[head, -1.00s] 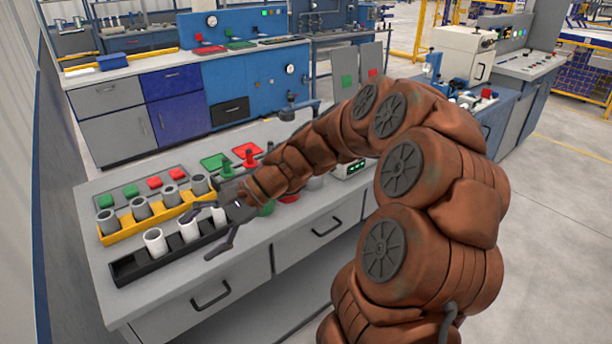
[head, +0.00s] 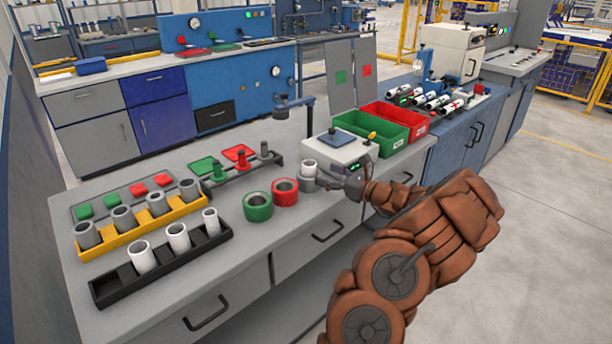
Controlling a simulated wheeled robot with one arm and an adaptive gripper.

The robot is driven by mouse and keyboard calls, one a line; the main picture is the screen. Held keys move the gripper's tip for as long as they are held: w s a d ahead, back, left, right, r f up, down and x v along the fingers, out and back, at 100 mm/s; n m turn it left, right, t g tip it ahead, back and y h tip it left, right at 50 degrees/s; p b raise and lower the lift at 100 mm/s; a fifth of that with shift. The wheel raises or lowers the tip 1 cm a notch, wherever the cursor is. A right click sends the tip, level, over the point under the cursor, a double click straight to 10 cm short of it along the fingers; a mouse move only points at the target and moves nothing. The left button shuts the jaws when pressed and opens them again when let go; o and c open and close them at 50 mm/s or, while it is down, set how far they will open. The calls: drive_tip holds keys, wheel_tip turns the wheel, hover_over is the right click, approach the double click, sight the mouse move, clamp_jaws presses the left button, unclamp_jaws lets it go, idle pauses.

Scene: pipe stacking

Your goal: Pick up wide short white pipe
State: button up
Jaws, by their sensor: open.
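Several white pipes stand upright. Three are in the black tray at the front left: a wider one (head: 141,257), a middle one (head: 178,238) and a narrower one (head: 211,222). Another white pipe (head: 309,168) stands farther right, on or just behind a grey pipe (head: 307,185); I cannot tell which. My gripper (head: 328,180) is open, close to the right side of that white pipe and the grey pipe. Its fingertips are small here, and contact is unclear. I cannot judge for certain which white pipe is the wide short one.
The black tray (head: 104,291) lies before a yellow tray (head: 88,255) of grey pipes. Green (head: 257,207) and red (head: 285,192) rings stand between tray and gripper. A white-topped device (head: 340,152) and green bin (head: 369,143) are behind my gripper. The front worktop is clear.

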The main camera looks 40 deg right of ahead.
sight(315, 170)
drive_tip(key=shift+w+a+f+p, duration=0.1)
drive_tip(key=shift+w+p, duration=0.05)
drive_tip(key=shift+w, duration=1.1)
drive_tip(key=shift+w+a+f+p, duration=0.1)
drive_tip(key=shift+w+a+p, duration=0.1)
drive_tip(key=shift+w, duration=1.05)
drive_tip(key=shift+w+a+f+p, duration=0.1)
drive_tip(key=shift+w+p, duration=0.05)
drive_tip(key=shift+w, duration=1.1)
drive_tip(key=c, duration=1.3)
